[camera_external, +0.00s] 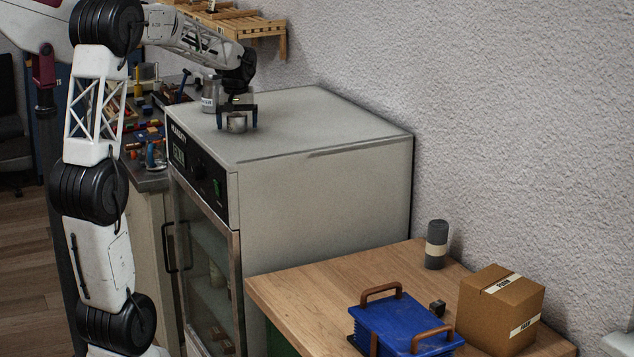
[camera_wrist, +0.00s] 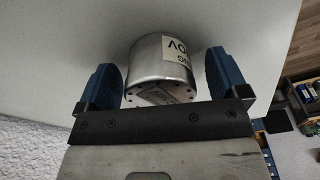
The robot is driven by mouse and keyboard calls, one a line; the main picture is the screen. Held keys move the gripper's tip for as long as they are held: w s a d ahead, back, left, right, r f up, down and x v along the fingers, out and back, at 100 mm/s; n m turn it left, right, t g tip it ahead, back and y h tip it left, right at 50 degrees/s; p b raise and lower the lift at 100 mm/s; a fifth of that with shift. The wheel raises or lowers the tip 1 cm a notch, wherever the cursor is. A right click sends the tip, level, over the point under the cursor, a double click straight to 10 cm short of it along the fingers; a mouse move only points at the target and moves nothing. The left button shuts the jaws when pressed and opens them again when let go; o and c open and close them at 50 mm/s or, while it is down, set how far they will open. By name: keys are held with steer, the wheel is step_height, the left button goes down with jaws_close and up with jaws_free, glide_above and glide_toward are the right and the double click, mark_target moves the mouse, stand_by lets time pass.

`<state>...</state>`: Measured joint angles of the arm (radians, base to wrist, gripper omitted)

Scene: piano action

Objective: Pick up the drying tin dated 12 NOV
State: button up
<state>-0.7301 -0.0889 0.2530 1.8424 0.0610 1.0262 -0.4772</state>
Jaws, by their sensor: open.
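A small silver metal tin (camera_external: 237,124) stands on top of the white cabinet (camera_external: 310,125), near its left front part. In the wrist view the tin (camera_wrist: 153,60) has a pale label, upside down and partly turned away. Letters like "NOV" show on it, but the full date cannot be read. My gripper (camera_external: 238,113) is low over the cabinet top, with its fingers on either side of the tin. In the wrist view the blue fingers of my gripper (camera_wrist: 162,68) are open, with a visible gap between each finger and the tin.
A wooden rack (camera_external: 245,27) is on the wall above. The wall runs along the cabinet's far side. A lower wooden table (camera_external: 320,290) holds a blue crate (camera_external: 405,328), a cardboard box (camera_external: 490,310) and a dark cylinder (camera_external: 436,236).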

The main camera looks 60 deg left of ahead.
mark_target(236, 115)
steer(key=shift+c, duration=0.2)
stand_by(0.4)
steer(key=c, duration=1)
steer(key=shift+r, duration=1.6)
steer(key=shift+s+d+r, duration=0.15)
steer(key=shift+s+d, duration=0.05)
steer(key=shift+s, duration=0.05)
steer(key=s+d, duration=0.3)
steer(key=s+d+r, duration=0.1)
steer(key=s+d, duration=0.2)
steer(key=s, duration=0.1)
steer(key=s+d, duration=0.4)
steer(key=shift+s+d+r, duration=0.1)
steer(key=shift+s+r, duration=0.1)
steer(key=shift+s, duration=0.05)
